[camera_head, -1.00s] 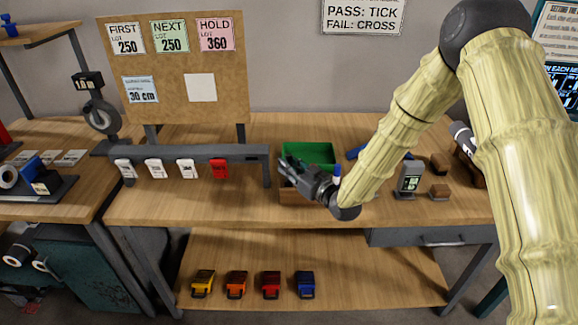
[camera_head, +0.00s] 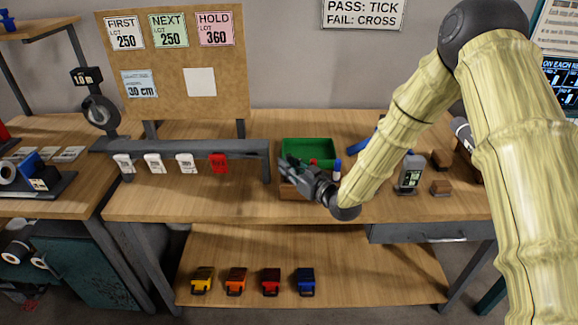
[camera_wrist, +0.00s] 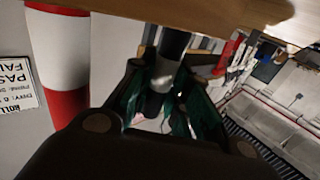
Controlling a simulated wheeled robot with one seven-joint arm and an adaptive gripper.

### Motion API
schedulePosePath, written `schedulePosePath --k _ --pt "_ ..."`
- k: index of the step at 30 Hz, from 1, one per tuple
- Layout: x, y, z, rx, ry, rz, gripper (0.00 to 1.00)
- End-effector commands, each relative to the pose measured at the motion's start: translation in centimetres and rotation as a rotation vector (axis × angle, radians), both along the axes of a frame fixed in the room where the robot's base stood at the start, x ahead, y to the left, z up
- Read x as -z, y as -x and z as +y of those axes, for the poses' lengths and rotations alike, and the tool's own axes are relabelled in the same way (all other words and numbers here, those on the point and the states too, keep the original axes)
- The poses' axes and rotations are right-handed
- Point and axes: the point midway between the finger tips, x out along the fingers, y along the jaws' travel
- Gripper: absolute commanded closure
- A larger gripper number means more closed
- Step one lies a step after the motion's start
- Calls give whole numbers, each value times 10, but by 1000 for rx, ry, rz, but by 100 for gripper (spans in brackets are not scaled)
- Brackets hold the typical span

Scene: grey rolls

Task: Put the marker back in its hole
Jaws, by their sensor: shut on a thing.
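My gripper (camera_head: 284,168) is in front of the green tray, over the wooden block (camera_head: 288,190). In the wrist view my gripper (camera_wrist: 165,95) is shut on a marker (camera_wrist: 160,75) with a white part and a dark part. In that view the marker's dark end points toward a wooden surface at the top. Whether its end is inside a hole cannot be told. A blue marker (camera_head: 337,166) and the tip of a red marker (camera_head: 313,161) stand behind the gripper. A large red-and-white cylinder (camera_wrist: 58,45) stands close beside the gripper in the wrist view.
A green tray (camera_head: 308,146) is behind the block. A grey device (camera_head: 409,175) and small brown blocks (camera_head: 441,187) stand to the right. A grey rail (camera_head: 190,150) with white and red tags is to the left. The table front between rail and block is clear.

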Motion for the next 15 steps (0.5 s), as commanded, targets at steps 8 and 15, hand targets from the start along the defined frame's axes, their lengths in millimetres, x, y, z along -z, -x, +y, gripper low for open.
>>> schedulePosePath --k 8,15 --pt "6 0 0 0 0 0 100" --pt "11 0 0 0 0 0 100"
